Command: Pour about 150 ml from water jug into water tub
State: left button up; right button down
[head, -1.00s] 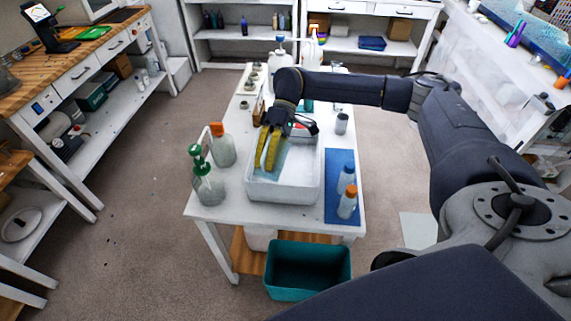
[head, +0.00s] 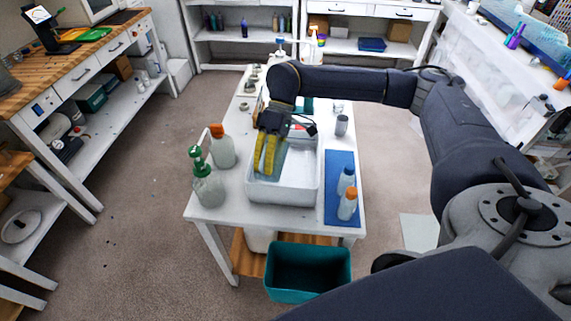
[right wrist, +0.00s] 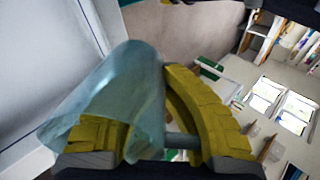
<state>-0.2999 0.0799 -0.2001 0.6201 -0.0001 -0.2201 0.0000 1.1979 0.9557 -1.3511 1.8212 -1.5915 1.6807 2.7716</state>
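The water jug (head: 283,160) is a translucent bluish vessel held over the left part of the white water tub (head: 285,192). It looks tilted, and in the right wrist view the jug (right wrist: 125,92) lies aslant across the yellow fingers. My right gripper (head: 264,172) is shut on the jug; in the right wrist view the gripper (right wrist: 165,135) has a finger on each side of its handle. The water level and any stream cannot be made out. The tub stands on the white table. My left gripper is not in view.
Two bottles, one green-topped (head: 208,185) and one orange-capped (head: 221,148), stand left of the tub. A blue mat (head: 340,210) with two small bottles lies right of it, with a grey cup (head: 341,125) behind. A teal bin (head: 308,272) is below the table's front edge.

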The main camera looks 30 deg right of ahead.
dwell(0.7)
jog(key=shift+s+a+t+h, duration=0.1)
jog(key=shift+t+h, duration=0.2)
jog(key=shift+h, duration=0.1)
jog(key=shift+s+a+f+t+h+b, duration=0.2)
jog(key=shift+a+f+t+h+b, duration=0.15)
jog(key=shift+f+h, duration=0.1)
jog(key=shift+s+a+f+t+h+b, duration=0.2)
jog(key=shift+f+t+h+b, duration=0.05)
jog(key=shift+f+h+b, duration=0.15)
jog(key=shift+s+a+b, duration=0.1)
jog(key=shift+b, duration=0.3)
jog(key=shift+s+a+t+h, duration=0.15)
jog(key=shift+t+h, duration=0.25)
jog(key=shift+h, duration=0.15)
jog(key=shift+s+a+f+t+h+b, duration=0.2)
jog(key=shift+f+t+h+b, duration=0.15)
jog(key=shift+t+h+b, duration=0.25)
jog(key=shift+s+a+f+t+h+b, duration=0.15)
jog(key=shift+f+t+h+b, duration=0.3)
jog(key=shift+h, duration=0.25)
jog(key=shift+r+h, duration=0.1)
jog(key=shift+h, duration=0.2)
